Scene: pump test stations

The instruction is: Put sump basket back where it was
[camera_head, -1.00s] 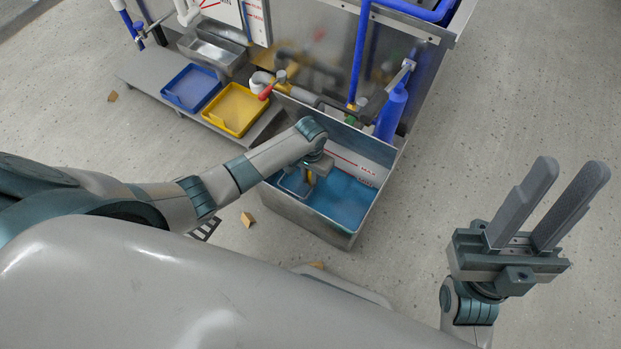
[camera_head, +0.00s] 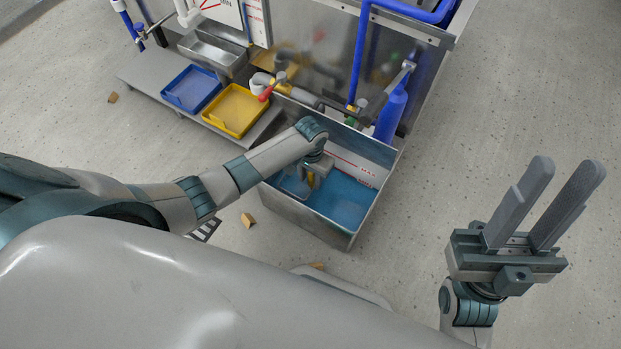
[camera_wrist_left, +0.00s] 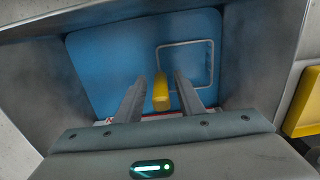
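The sump basket (camera_wrist_left: 199,43) shows in the left wrist view as a thin pale square rim at the blue liquid in the steel sump tank (camera_head: 300,219). Its yellow handle (camera_wrist_left: 160,92) stands at the rim's left side. My left gripper (camera_wrist_left: 158,82) reaches down into the tank with its fingers on either side of the handle, and a gap shows on both sides. In the head view the basket (camera_head: 294,184) is partly hidden by my left wrist. My right gripper (camera_head: 531,205) is open and empty, above the floor at the right.
A yellow tray (camera_head: 235,131) and a blue tray (camera_head: 175,97) lie on the low shelf left of the tank. A red-handled valve (camera_head: 268,91), pipes and a blue bottle (camera_head: 390,117) stand behind it. Small brown blocks (camera_head: 248,219) lie on the floor. Floor at right is clear.

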